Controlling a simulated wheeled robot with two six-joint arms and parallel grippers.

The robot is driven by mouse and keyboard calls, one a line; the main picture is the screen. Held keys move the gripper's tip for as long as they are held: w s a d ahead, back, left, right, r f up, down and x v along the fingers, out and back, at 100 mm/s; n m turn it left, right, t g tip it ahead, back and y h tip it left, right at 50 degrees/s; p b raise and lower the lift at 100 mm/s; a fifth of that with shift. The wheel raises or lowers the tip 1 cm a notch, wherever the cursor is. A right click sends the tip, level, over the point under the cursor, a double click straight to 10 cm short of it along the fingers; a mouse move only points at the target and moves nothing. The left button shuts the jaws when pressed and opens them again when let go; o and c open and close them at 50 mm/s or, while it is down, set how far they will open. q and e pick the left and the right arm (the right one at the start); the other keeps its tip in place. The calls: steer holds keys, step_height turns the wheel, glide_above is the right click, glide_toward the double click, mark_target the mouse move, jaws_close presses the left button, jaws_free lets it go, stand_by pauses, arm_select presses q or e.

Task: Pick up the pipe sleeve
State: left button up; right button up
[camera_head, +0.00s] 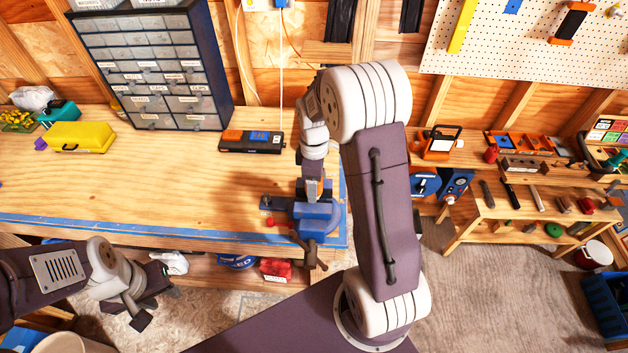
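I cannot clearly pick out the pipe sleeve. A small orange-brown piece (313,186) shows at the top of the blue vise (318,217), right under my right gripper (313,180), and I cannot tell if it is the sleeve. The vise sits at the workbench's right front corner. My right arm comes down over it, and its wrist hides most of the gripper and jaws, so its finger state is unclear. My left gripper (153,298) is low at the left, in front of the bench edge, with its dark fingers apart and nothing between them.
The wooden workbench (130,185) is mostly clear in the middle. A drawer cabinet (155,70), a yellow case (82,136) and a black-orange device (251,142) stand toward its back. Tools lie on a lower bench (490,222) at the right. A red item (275,269) sits below the workbench.

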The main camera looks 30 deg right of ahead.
steer(key=shift+a+f, duration=0.15)
steer(key=shift+f, duration=0.05)
steer(key=c, duration=1.4)
steer(key=shift+c, duration=0.2)
steer(key=shift+r, duration=0.1)
steer(key=shift+w+r, duration=0.1)
steer(key=shift+r, duration=0.15)
step_height(320, 180, up, 17)
steer(key=b, duration=0.1)
steer(key=shift+r+b, duration=0.2)
steer(key=shift+b, duration=0.1)
